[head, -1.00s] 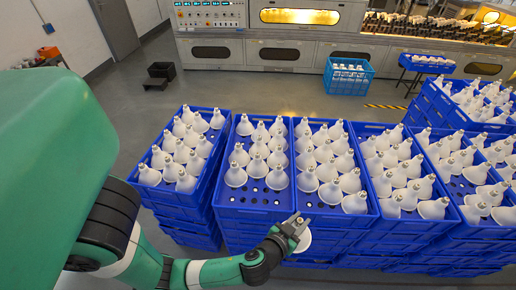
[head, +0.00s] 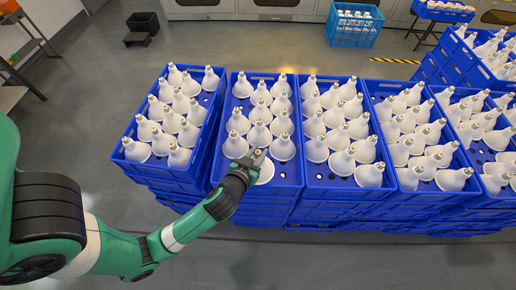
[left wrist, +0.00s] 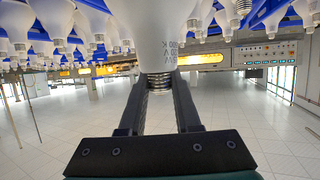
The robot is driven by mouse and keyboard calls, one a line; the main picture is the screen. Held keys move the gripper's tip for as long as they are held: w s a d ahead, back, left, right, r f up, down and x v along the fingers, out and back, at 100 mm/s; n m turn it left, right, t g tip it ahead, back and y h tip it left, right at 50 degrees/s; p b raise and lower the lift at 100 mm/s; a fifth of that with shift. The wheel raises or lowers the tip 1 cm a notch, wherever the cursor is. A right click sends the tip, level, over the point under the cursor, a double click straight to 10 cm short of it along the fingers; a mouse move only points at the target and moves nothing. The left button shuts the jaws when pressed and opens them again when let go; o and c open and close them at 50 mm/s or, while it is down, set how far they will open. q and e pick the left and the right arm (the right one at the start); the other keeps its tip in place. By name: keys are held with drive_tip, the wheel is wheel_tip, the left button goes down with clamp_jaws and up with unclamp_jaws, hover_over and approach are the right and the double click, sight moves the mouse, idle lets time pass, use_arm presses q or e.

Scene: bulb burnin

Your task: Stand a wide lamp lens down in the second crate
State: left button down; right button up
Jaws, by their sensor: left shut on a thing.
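My left gripper (head: 254,157) is shut on a wide white lamp (head: 265,173) at the front of the second crate (head: 283,183) from the left. The lamp's wide lens side points down and its screw base is up between the fingers. In the left wrist view the same lamp (left wrist: 152,28) shows its threaded base (left wrist: 159,82) gripped between both fingers. I cannot tell whether its lens touches the crate floor. Several white lamps (head: 259,137) stand base up in rows behind it in that crate. My right gripper is not in view.
A crate of lamps (head: 128,170) stands to the left, and a third crate (head: 322,185) stands close on the right, with more beyond. Standing lamps lie close behind the held one. Open floor (head: 300,262) lies in front of the stacks.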

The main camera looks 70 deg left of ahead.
use_arm(q)
drive_tip(key=a, duration=0.1)
drive_tip(key=w+a+f, duration=0.1)
drive_tip(key=a, duration=0.1)
drive_tip(key=w+a+f, duration=0.1)
drive_tip(key=a, duration=0.1)
drive_tip(key=shift+f, duration=0.25)
drive_tip(key=w+a+f+b, duration=0.2)
drive_tip(key=a+f+b, duration=0.1)
drive_tip(key=f, duration=0.5)
drive_tip(key=shift+a+f, duration=0.25)
drive_tip(key=shift+a, duration=0.2)
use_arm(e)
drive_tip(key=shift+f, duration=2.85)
use_arm(q)
drive_tip(key=shift+f+b, duration=0.1)
drive_tip(key=shift+b, duration=0.25)
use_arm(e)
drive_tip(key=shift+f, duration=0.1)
use_arm(q)
drive_tip(key=c, duration=0.6)
unclamp_jaws()
